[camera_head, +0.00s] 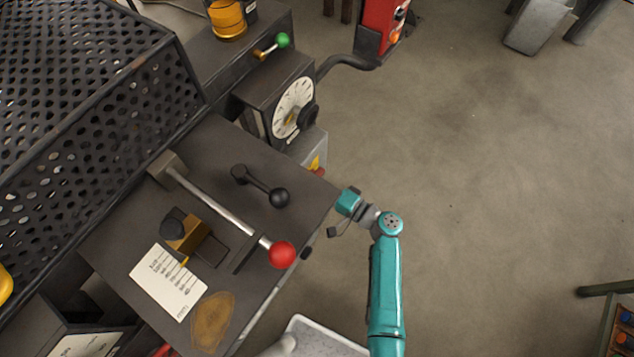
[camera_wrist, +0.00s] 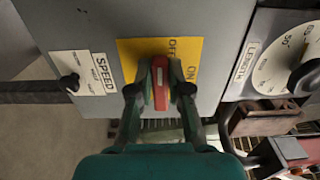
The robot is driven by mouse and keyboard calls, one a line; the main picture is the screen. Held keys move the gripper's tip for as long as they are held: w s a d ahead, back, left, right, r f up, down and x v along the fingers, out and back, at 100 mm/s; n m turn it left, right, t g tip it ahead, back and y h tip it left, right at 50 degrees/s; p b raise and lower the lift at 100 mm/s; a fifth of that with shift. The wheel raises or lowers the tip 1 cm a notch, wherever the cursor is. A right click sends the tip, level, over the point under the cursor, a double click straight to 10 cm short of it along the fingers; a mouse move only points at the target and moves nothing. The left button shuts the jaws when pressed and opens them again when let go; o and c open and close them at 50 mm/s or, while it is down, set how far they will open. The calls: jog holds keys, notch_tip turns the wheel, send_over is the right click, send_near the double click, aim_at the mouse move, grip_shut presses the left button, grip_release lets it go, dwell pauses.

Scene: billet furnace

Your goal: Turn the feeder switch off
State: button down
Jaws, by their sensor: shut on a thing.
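A red switch handle (camera_wrist: 160,80) stands out from a yellow plate (camera_wrist: 128,50) marked OFF and ON on a grey panel in the wrist view. I take it as the feeder switch. My gripper (camera_wrist: 160,92) is shut on the red handle, one dark finger on each side, and partly hides the plate. In the head view a bit of the yellow plate (camera_head: 315,163) shows on the grey box below the dial. The teal end of my arm stands just to its right, and the fingertips are hard to make out there.
A SPEED label with a black knob (camera_wrist: 70,82) lies left of the switch, and a LENGTH dial (camera_wrist: 285,65) lies right. In the head view, a red-knobbed lever (camera_head: 282,254) and a black-knobbed lever (camera_head: 278,197) stand on the bench.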

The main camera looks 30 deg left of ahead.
jog(key=c, duration=1.1)
grip_release()
jog(key=shift+d, duration=0.1)
jog(key=s+d, duration=0.1)
jog(key=d, duration=1)
jog(key=shift+s+d, duration=0.35)
jog(key=shift+d, duration=0.05)
